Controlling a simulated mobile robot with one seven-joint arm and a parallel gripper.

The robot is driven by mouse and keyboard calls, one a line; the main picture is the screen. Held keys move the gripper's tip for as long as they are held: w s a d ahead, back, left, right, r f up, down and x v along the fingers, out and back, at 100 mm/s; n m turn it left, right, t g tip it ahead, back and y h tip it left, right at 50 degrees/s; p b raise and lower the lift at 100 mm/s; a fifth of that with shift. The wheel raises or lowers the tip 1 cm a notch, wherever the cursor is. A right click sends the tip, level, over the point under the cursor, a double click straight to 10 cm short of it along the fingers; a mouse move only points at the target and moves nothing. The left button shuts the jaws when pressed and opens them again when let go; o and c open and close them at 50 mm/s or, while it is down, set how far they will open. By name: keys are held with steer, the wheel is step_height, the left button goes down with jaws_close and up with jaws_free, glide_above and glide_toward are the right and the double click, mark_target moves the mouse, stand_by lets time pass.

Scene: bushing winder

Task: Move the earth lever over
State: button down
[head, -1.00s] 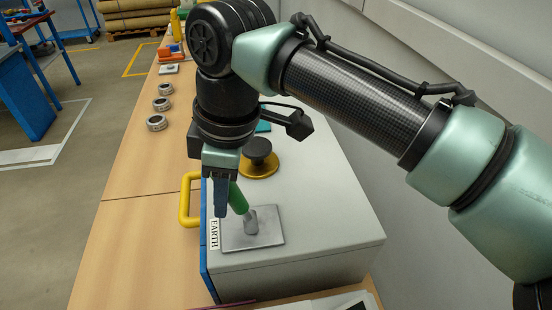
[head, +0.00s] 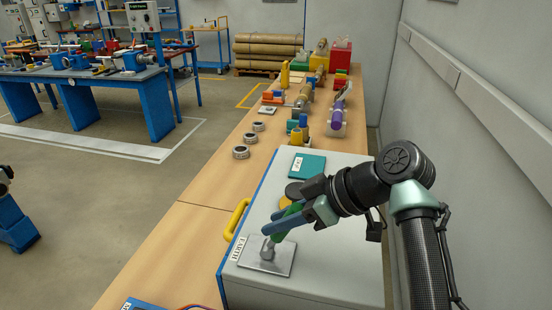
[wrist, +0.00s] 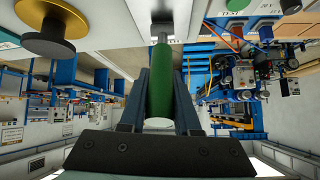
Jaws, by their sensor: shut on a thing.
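The earth lever has a green handle (head: 284,225) on a grey metal stem, which rises from a grey plate (head: 280,262) on top of a grey cabinet (head: 345,240). An EARTH label (head: 237,249) is beside the plate. The handle leans up and to the right in the head view. My gripper (head: 270,224) is shut on the handle, reaching in from the right with its fingers lying low over the cabinet top. In the wrist view the green handle (wrist: 160,95) sits between both fingers, its metal stem pointing away from the palm.
A dark knob on a gold base (wrist: 50,24) is close to my gripper, partly hidden in the head view. A teal plate (head: 308,166) lies behind it. A yellow handle (head: 237,218) is on the cabinet's left side. Several metal rings (head: 241,152) are on the wooden bench (head: 180,240).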

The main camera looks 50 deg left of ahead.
steer(key=shift+d+f, duration=0.1)
steer(key=shift+d, duration=0.05)
stand_by(0.4)
steer(key=c, duration=0.6)
jaws_free()
steer(key=shift+w, duration=0.1)
steer(key=b+v, duration=0.2)
steer(key=v, duration=1.1)
steer(key=shift+d+f, duration=0.15)
